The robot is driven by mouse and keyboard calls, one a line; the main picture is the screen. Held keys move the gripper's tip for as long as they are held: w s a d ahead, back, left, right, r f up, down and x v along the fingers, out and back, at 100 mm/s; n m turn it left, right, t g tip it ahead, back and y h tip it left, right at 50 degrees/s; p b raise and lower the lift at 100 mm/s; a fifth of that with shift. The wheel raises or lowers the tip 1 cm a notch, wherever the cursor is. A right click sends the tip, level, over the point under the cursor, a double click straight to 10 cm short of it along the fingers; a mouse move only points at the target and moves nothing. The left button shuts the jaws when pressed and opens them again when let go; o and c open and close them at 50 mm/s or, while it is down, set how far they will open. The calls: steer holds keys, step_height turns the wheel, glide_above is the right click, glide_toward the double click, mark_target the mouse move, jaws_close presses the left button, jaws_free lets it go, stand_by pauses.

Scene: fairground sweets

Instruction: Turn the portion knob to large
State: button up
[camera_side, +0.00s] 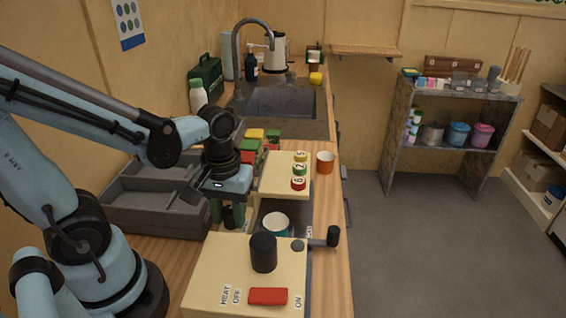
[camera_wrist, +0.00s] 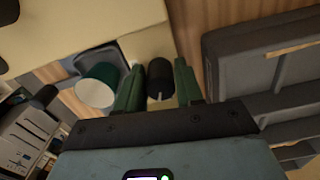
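A small black knob (camera_wrist: 160,78) with a pale pointer line sits on the cream sweets machine (camera_side: 222,272), on the side facing my arm. My gripper (camera_side: 228,212) points down beside the machine. Its two dark green fingers (camera_wrist: 157,88) stand on either side of the knob in the wrist view. The gaps between fingers and knob are very small, so I cannot tell whether they press on it. The portion markings by this knob are not readable. Numbered red, green and yellow discs (camera_side: 299,170) lie on the machine's rear part.
A teal cup (camera_side: 276,225) stands in the machine's bay. A black cylinder (camera_side: 263,252), a red heat switch (camera_side: 268,296) and a black-handled lever (camera_side: 333,236) are on the machine. A grey divided tray (camera_side: 150,215) is close to my gripper. An orange cup (camera_side: 325,162) stands behind.

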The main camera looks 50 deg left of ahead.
mark_target(229, 210)
steer(key=o, duration=0.3)
step_height(229, 210, up, 12)
stand_by(0.9)
steer(key=shift+r, duration=0.1)
steer(key=shift+f, duration=6.05)
